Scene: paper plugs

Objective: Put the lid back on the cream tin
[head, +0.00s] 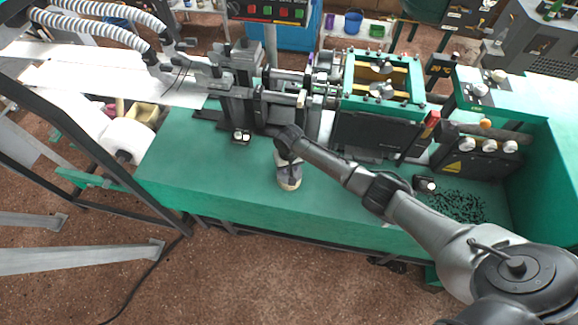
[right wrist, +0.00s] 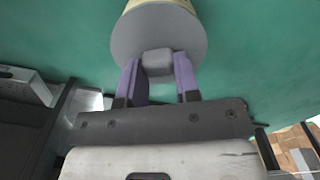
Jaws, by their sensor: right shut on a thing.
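My right gripper (right wrist: 158,78) is shut on the square grey knob of the round grey lid (right wrist: 150,32), one purple finger on each side. The cream tin (right wrist: 165,4) shows as a pale band just beyond the lid at the top edge of the right wrist view. The lid lines up with the tin, but I cannot tell whether it is fully seated or slightly above. My left gripper is not in view.
The green bench top (head: 200,170) is clear to the left of the gripper. Machine parts (head: 265,105) stand close behind it. A dark machine block (head: 375,135) and a patch of black scraps (head: 458,205) lie to the right. A white roll (head: 125,137) hangs off the left end.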

